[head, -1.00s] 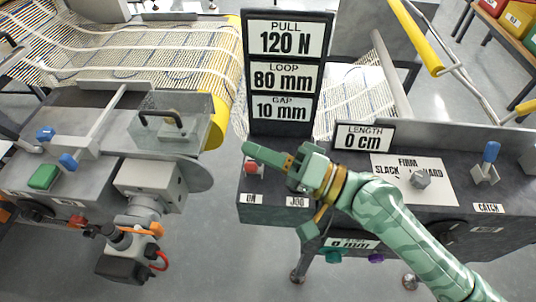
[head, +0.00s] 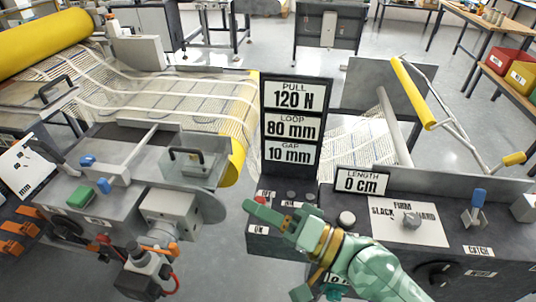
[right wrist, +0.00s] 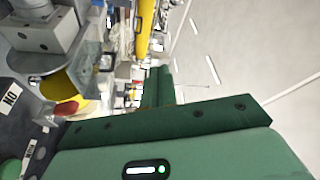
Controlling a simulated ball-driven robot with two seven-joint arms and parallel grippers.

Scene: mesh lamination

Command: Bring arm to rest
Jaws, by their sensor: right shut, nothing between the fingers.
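My right arm, patterned in green camouflage, comes in from the lower right of the head view. Its green gripper (head: 262,208) is shut and empty. It hangs over the front left part of the dark control console, in front of its buttons, and partly hides them. Whether it touches the console cannot be told. In the right wrist view the green fingers (right wrist: 157,88) lie together, with nothing held. My left gripper is in neither view.
The console carries a sign post (head: 291,130) reading 120 N, 80 mm and 10 mm, a length sign (head: 361,181) reading 0 cm, a dial (head: 411,220) and a blue-tipped catch lever (head: 478,200). Mesh (head: 200,100) runs over the left machine. A floor gap separates the machines.

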